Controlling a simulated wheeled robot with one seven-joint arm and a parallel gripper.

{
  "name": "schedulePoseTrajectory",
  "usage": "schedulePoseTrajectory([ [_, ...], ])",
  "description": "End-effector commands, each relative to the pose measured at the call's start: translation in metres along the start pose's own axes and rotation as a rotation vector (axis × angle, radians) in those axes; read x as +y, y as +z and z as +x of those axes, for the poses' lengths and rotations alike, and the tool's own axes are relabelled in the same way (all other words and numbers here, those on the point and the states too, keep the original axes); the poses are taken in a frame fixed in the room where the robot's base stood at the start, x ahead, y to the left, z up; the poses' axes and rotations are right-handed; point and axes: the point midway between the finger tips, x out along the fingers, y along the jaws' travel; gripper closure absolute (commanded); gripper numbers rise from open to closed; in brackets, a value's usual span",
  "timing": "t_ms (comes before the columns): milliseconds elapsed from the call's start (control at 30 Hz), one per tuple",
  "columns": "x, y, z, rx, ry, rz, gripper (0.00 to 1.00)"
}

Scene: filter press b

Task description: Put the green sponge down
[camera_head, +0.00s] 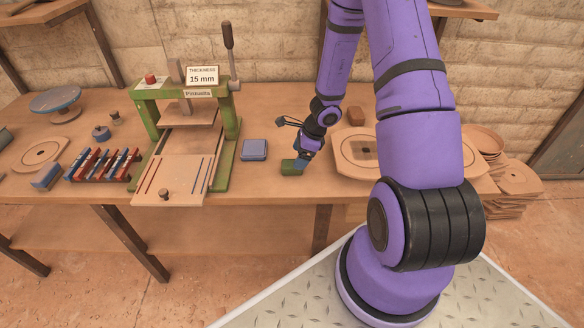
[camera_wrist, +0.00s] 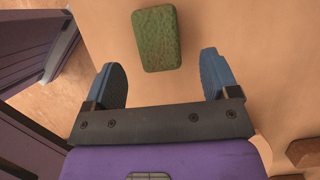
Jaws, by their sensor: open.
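The green sponge (camera_wrist: 158,38) lies on the wooden table top in the wrist view, just beyond and between my two blue fingertips. It also shows in the head view (camera_head: 291,167), near the table's front edge, right of the green press. My gripper (camera_wrist: 163,72) is open, with a wide gap between the fingers and nothing in it. In the head view my gripper (camera_head: 303,157) is close beside the sponge and partly covers it.
A blue block (camera_head: 254,150) lies left of the sponge. The green press (camera_head: 185,130) stands farther left. A wooden board with a square opening (camera_head: 347,151) is to the right, with a brown block (camera_head: 356,117) behind. Stacked boards (camera_head: 515,190) stand at far right.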

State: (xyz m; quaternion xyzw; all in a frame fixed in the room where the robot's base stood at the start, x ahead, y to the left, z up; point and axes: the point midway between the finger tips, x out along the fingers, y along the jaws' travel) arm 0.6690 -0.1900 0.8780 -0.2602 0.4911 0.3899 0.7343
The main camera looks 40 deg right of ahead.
Motion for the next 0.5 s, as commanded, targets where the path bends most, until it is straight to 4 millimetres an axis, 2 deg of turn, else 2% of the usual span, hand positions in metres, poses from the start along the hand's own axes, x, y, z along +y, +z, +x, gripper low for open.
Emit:
schedulePoseTrajectory([
  [167,0.000,0.001,0.008,-0.001,0.001,0.000,0.19],
  [500,0.002,0.005,0.048,0.000,0.002,-0.001,0.19],
])
